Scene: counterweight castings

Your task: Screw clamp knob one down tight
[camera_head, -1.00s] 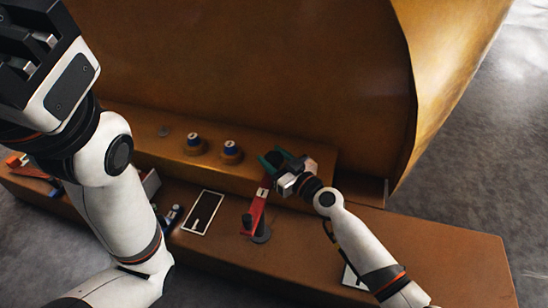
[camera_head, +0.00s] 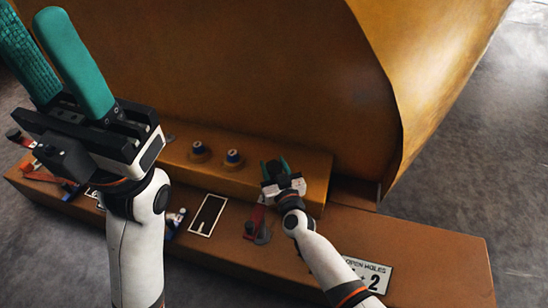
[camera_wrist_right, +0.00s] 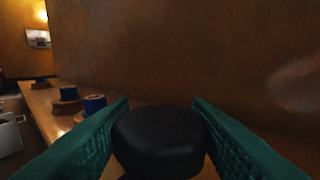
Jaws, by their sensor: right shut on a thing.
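A black rounded knob (camera_wrist_right: 158,142) sits between the green fingers of my right gripper (camera_wrist_right: 159,105) in the right wrist view. The fingers touch its two sides. In the head view my right gripper (camera_head: 274,164) is over the brown ledge, and the knob is a dark patch between its fingers. What lies under the knob is hidden. My left gripper (camera_head: 38,25) is raised at the upper left of the head view, its green fingers apart with nothing between them.
Two blue-topped posts (camera_head: 197,149) (camera_head: 232,156) stand on the ledge (camera_head: 180,155) left of my right gripper. A red part (camera_head: 256,218), a black white-edged card (camera_head: 208,215) and an "open holes" sign (camera_head: 368,275) lie on the lower step. A large brown curved wall rises behind.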

